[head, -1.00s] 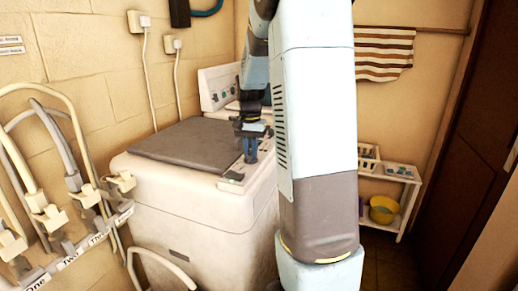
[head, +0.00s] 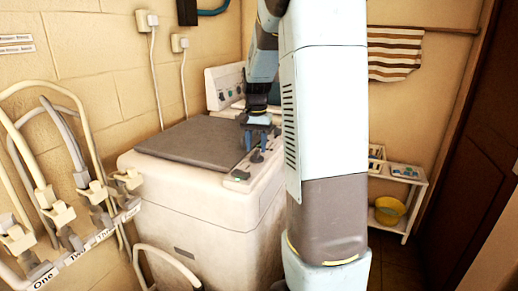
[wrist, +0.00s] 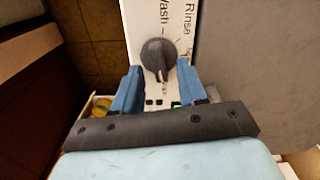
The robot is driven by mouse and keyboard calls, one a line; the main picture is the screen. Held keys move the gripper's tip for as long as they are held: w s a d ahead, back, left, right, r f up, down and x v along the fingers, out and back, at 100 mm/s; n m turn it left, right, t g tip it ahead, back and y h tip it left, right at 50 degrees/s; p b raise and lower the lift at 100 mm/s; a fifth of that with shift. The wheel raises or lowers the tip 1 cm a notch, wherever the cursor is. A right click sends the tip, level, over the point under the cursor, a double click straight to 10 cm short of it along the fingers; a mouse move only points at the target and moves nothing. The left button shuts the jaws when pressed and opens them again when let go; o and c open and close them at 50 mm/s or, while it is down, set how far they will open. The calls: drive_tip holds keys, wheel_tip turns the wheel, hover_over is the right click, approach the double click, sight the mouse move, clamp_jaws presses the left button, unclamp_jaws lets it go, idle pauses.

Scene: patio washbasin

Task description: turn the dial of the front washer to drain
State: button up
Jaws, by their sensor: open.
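The front washer (head: 205,195) is a cream box with a grey lid (head: 190,140) and a narrow control strip along its right side. Its dark round dial (head: 257,156) stands on that strip. In the wrist view the dial (wrist: 158,52) has a pale pointer line toward my gripper, with the labels "Wash" on its left and "Rinse" on its right. No drain label is readable. My gripper (head: 262,142) is open above the strip. In the wrist view its two blue fingers (wrist: 158,84) are apart, the dial lying ahead between their lines; they appear clear of it.
A second machine with a control panel (head: 224,88) stands behind. Hoses on a labelled rack (head: 80,240) are at the left. A white shelf (head: 405,175) with a yellow bowl (head: 389,211) is at the right. My arm hides the washer's right side.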

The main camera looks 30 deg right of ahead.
sight(256, 152)
wheel_tip(256, 152, up, 12)
idle(0.4)
drive_tip(key=shift+f, duration=0.1)
idle(0.3)
drive_tip(key=s+a+n+t, duration=0.2)
drive_tip(key=s+a, duration=0.3)
drive_tip(key=s, duration=0.3)
drive_tip(key=s+a+f+n+t, duration=0.1)
drive_tip(key=s+a+n, duration=0.2)
drive_tip(key=s, duration=0.6)
drive_tip(key=s+a+f+n+t, duration=0.1)
drive_tip(key=s+a+n+t, duration=0.1)
drive_tip(key=s+a, duration=0.5)
drive_tip(key=shift+s+n+t, duration=0.3)
drive_tip(key=shift+s+n, duration=0.5)
drive_tip(key=shift+s, duration=0.25)
drive_tip(key=shift+c, duration=0.4)
